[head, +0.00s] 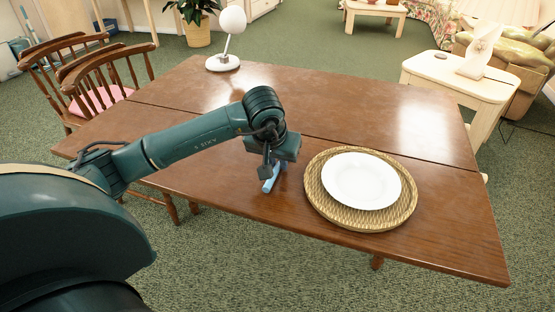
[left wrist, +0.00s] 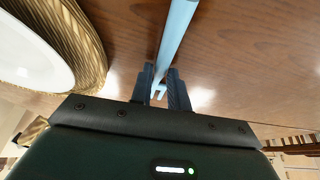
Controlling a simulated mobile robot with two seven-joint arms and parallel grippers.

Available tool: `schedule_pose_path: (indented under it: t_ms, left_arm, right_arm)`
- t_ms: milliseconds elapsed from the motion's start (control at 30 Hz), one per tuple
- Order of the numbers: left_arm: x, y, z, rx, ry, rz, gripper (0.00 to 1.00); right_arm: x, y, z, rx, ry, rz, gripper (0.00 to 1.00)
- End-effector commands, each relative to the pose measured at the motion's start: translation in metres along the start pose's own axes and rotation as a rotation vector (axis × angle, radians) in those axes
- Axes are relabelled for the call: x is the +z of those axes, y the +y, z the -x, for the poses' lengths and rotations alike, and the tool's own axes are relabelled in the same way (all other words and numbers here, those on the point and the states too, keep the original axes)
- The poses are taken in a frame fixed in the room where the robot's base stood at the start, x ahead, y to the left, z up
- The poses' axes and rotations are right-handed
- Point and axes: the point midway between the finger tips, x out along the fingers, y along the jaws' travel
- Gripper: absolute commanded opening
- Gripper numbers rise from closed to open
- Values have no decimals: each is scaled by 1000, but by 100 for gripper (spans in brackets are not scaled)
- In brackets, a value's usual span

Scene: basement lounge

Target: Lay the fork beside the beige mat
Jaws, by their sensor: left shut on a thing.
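The beige mat (head: 315,195) is round and woven and lies near the table's front edge with a white plate (head: 361,181) on it. My left gripper (head: 273,170) is just left of the mat, low over the table. It is shut on a light blue fork (head: 269,184). In the left wrist view the fork (left wrist: 177,35) runs from the fingers (left wrist: 162,84) up out of the picture, and the mat (left wrist: 88,50) is at the left. The fingers hide part of the fork. I cannot tell whether the fork touches the table. My right gripper is not in view.
The brown table (head: 420,240) is mostly bare around the mat. A white lamp (head: 228,40) stands at its far left corner. Wooden chairs (head: 95,75) stand at the left, and a small pale side table (head: 455,75) is beyond the right end.

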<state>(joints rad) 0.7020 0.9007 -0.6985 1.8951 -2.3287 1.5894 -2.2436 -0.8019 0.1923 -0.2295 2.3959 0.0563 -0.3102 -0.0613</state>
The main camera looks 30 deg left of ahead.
Motion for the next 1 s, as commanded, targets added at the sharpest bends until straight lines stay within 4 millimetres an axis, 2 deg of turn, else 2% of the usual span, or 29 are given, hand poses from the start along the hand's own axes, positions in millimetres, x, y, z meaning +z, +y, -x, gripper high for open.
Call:
schedule_pose_path:
  t_ms: [33,300,600,767,1000]
  left_arm:
    - [0,0,-1,0,0,0,19]
    - [0,0,-1,0,0,0,39]
    - [-1,0,5,1,1,0,39]
    - [-3,0,30,1,5,-1,39]
    - [-2,0,82,0,5,0,39]
  right_arm:
    - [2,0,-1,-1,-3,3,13]
    - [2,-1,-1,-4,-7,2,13]
    - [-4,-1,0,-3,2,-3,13]
    - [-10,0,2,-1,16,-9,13]
    - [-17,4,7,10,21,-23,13]
